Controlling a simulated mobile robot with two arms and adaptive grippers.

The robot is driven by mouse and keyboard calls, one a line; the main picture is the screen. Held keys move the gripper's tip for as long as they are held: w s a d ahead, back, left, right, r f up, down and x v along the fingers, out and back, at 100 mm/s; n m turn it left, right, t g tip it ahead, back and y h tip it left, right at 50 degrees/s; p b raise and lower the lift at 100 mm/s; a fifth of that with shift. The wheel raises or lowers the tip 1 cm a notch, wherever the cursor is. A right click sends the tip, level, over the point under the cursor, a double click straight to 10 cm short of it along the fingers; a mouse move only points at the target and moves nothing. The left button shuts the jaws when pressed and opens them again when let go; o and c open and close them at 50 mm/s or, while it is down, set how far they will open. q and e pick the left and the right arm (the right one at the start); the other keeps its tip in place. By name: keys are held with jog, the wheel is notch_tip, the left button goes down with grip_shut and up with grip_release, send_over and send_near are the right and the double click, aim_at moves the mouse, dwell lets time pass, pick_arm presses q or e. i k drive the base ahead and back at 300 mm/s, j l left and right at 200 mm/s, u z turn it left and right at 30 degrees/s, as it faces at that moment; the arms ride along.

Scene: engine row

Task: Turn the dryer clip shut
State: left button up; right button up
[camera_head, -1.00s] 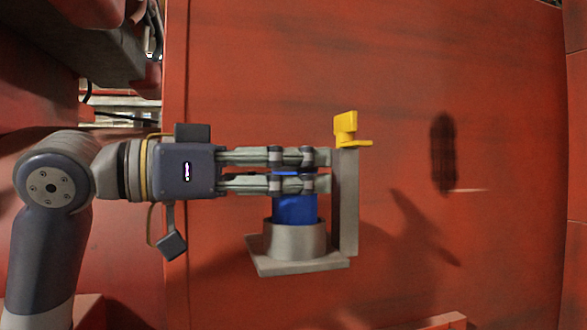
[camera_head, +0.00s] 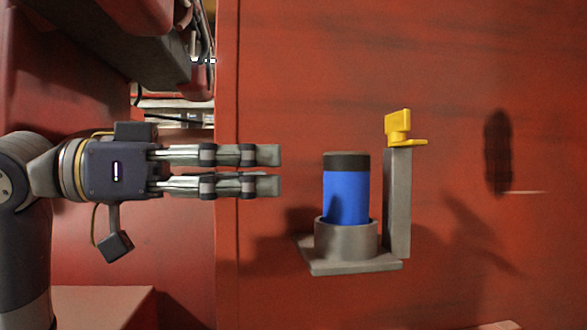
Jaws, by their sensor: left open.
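The dryer (camera_head: 346,195), a blue cylinder with a dark top, stands upright in a grey round cup (camera_head: 346,240) on a grey base plate. A grey post (camera_head: 398,205) rises at its right. The yellow clip (camera_head: 398,124) sits on top of the post, with a flat tab sticking out to the right; it does not reach over the dryer. My left gripper (camera_head: 280,170) is open and empty, to the left of the dryer and apart from it, its fingers pointing right. My right gripper is not in view.
A red wall (camera_head: 300,60) fills the background behind the holder. A gap with pipes and machinery (camera_head: 180,115) shows at the upper left. A pale block (camera_head: 100,305) lies at the lower left. The space right of the post is clear.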

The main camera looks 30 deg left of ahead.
aim_at(396, 124)
jog(key=k+j, duration=0.15)
jog(key=k, duration=0.35)
jog(key=k+j, duration=0.15)
jog(key=k, duration=0.35)
jog(key=k+j, duration=0.15)
jog(key=k, duration=0.3)
